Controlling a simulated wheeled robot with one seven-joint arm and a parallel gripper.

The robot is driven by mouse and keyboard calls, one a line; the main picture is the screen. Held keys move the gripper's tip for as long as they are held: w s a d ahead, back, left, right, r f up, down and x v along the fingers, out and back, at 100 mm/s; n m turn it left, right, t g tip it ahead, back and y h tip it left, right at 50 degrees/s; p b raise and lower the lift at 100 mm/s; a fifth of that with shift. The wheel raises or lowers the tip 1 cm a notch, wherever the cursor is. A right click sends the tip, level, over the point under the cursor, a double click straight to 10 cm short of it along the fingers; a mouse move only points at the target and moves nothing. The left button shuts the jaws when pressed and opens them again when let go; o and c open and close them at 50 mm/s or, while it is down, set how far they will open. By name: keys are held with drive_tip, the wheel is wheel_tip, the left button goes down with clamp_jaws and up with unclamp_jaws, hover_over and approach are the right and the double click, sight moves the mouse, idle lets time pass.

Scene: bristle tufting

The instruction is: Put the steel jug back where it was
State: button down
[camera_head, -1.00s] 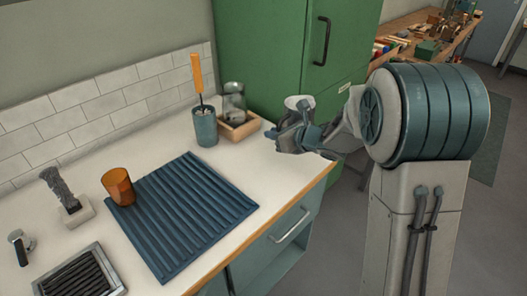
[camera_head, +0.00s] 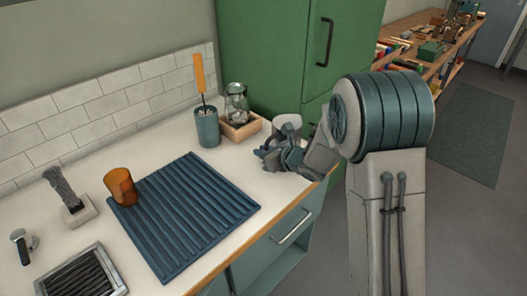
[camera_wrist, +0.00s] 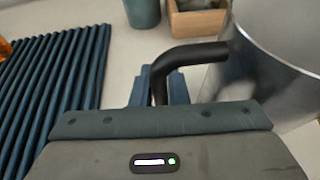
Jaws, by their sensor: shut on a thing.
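The steel jug (camera_head: 288,124) is at the right end of the white counter, at the upper right in the wrist view (camera_wrist: 275,75). Its black handle (camera_wrist: 190,55) reaches down between my gripper's fingers. My gripper (camera_head: 278,155) is shut on this handle, and the jug looks upright. The jug's base is hidden behind my gripper in the head view, so I cannot tell whether it touches the counter.
A wooden tray (camera_head: 243,133) with a glass jar (camera_head: 236,100) stands left of the jug. Beside it is a blue cup (camera_head: 207,130) holding an orange-handled tool. A ribbed blue mat (camera_head: 190,215) bears an amber tumbler (camera_head: 121,186). A green cabinet (camera_head: 265,50) stands behind.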

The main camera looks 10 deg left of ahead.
drive_tip(key=shift+f, duration=0.1)
drive_tip(key=c, duration=1.4)
unclamp_jaws()
drive_tip(key=s+d+r+m+h, duration=0.3)
drive_tip(key=s+d+m+h, duration=0.1)
drive_tip(key=d+m, duration=0.45)
drive_tip(key=s+d+r+m+h, duration=0.2)
drive_tip(key=s+d+m+h, duration=0.15)
drive_tip(key=d+m, duration=0.45)
drive_tip(key=s+d+r+m+h, duration=0.3)
drive_tip(key=s+d+m, duration=0.3)
drive_tip(key=m, duration=0.4)
drive_tip(key=s+f+m+g, duration=0.1)
drive_tip(key=s+m+g, duration=0.6)
drive_tip(key=s+m, duration=1.1)
drive_tip(key=shift+a+f+m+b, duration=0.15)
drive_tip(key=shift+a+m+b, duration=0.15)
drive_tip(key=shift+m, duration=0.35)
